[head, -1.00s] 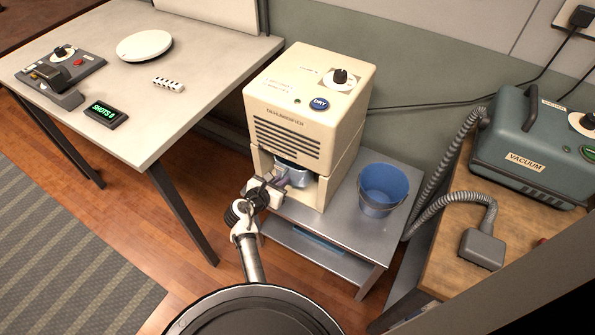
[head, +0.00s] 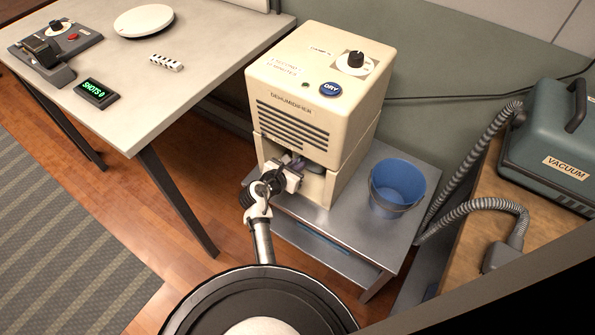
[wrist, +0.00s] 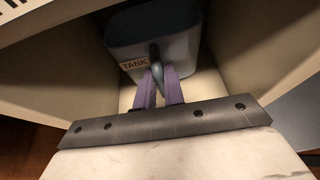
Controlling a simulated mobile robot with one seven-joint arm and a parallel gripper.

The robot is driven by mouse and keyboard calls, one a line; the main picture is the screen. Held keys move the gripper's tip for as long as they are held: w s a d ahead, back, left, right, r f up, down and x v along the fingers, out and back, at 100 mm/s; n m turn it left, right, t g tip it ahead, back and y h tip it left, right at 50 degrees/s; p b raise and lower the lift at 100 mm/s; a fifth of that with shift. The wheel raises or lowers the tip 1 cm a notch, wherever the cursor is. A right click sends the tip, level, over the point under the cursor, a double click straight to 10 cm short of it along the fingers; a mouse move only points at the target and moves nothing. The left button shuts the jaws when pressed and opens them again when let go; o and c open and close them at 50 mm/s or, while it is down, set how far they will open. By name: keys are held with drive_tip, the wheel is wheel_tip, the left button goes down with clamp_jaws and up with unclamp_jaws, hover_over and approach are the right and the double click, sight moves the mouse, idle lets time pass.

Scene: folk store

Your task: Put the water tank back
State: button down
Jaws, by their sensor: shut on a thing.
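The cream dehumidifier (head: 295,118) stands on a grey metal stand, with an open bay low in its front. The water tank (wrist: 160,38), blue-grey with a "TANK" label, shows inside the bay in the wrist view. Its dark handle (wrist: 156,56) points toward me between the two purple fingers. My gripper (wrist: 161,75) is shut on that handle. In the head view my gripper (head: 291,166) is at the bay opening and hides most of the tank. I cannot tell how deep the tank sits.
A blue bucket (head: 397,187) stands on the metal stand (head: 335,229) to the right of the dehumidifier. A vacuum (head: 556,150) with a ribbed hose is farther right on a wooden top. A light table (head: 200,60) with small devices is at left.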

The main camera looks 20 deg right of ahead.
wheel_tip(320, 180, down, 4)
drive_tip(key=b, duration=0.3)
drive_tip(key=shift+r, duration=0.2)
drive_tip(key=shift+w+d+b, duration=0.2)
drive_tip(key=shift+b, duration=0.15)
drive_tip(key=shift+r, duration=0.1)
drive_tip(key=c, duration=1.5)
unclamp_jaws()
drive_tip(key=v, duration=1.2)
